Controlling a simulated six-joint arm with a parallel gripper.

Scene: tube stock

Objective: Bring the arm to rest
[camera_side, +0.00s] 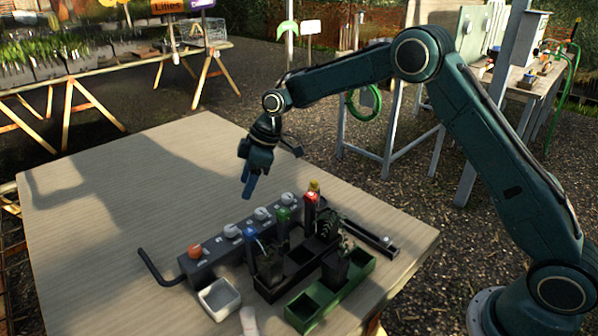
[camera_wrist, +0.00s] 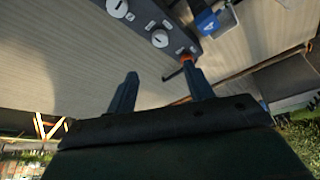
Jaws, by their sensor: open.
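My gripper (camera_side: 249,187) hangs in the air above the table (camera_side: 110,225), behind the grey box with knobs. In the wrist view my gripper (camera_wrist: 160,88) has its two fingers spread apart with nothing between them. The arm reaches in from the right in the side view, bent at the elbow, with the gripper pointing down.
A grey knob box (camera_side: 228,250) with an orange knob stands below the gripper. Before it are a black tray (camera_side: 268,291) with plants, a green tray (camera_side: 308,306) and a white square cup (camera_side: 219,298). A red tube (camera_side: 311,203) stands upright. The table's left is clear.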

